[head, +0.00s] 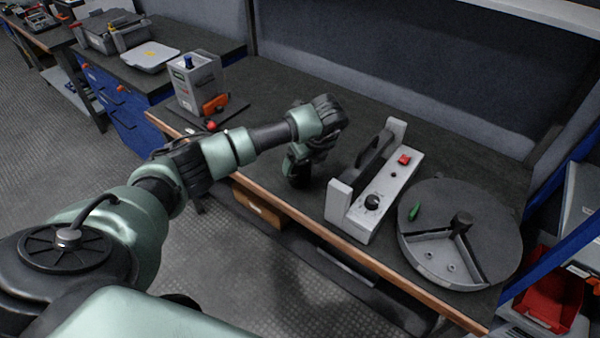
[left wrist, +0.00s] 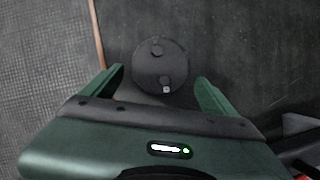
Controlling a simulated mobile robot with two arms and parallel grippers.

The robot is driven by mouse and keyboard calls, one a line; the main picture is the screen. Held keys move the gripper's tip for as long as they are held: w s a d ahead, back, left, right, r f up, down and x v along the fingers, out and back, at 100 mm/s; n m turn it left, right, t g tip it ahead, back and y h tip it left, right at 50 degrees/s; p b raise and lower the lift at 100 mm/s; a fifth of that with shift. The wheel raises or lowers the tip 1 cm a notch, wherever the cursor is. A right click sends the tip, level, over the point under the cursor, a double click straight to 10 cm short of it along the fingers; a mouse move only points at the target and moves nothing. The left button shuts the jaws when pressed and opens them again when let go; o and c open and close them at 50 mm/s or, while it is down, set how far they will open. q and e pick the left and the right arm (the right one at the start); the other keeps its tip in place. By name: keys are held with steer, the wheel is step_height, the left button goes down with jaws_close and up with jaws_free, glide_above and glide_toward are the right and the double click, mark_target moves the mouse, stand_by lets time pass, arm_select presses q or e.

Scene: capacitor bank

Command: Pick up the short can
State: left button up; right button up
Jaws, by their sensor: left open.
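The short can (left wrist: 160,62) is a dark grey round can seen from above in the left wrist view, with two small terminals on its top. It stands on the dark bench top near the wooden front edge. My left gripper (left wrist: 160,76) is open, with one green finger on each side of the can's near part; I cannot tell whether they touch it. In the head view my left gripper (head: 299,172) points down at the bench, left of the grey tester box. There the can is hard to tell from the dark gripper parts. My right gripper is not in view.
A grey tester box (head: 385,195) with a handle, red switch and black knob stands right of my left gripper. A round dark turntable (head: 475,215) lies farther right. A grey unit (head: 195,82) with an orange part stands back left. Bench behind the gripper is clear.

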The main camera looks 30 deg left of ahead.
arm_select(q)
steer(key=b+x, duration=0.3)
steer(key=x, duration=0.3)
steer(key=shift+s+b, duration=0.1)
steer(key=shift+b, duration=0.25)
steer(key=shift+r, duration=0.15)
steer(key=c, duration=1.9)
steer(key=shift+r, duration=0.1)
jaws_close()
steer(key=shift+a, duration=0.1)
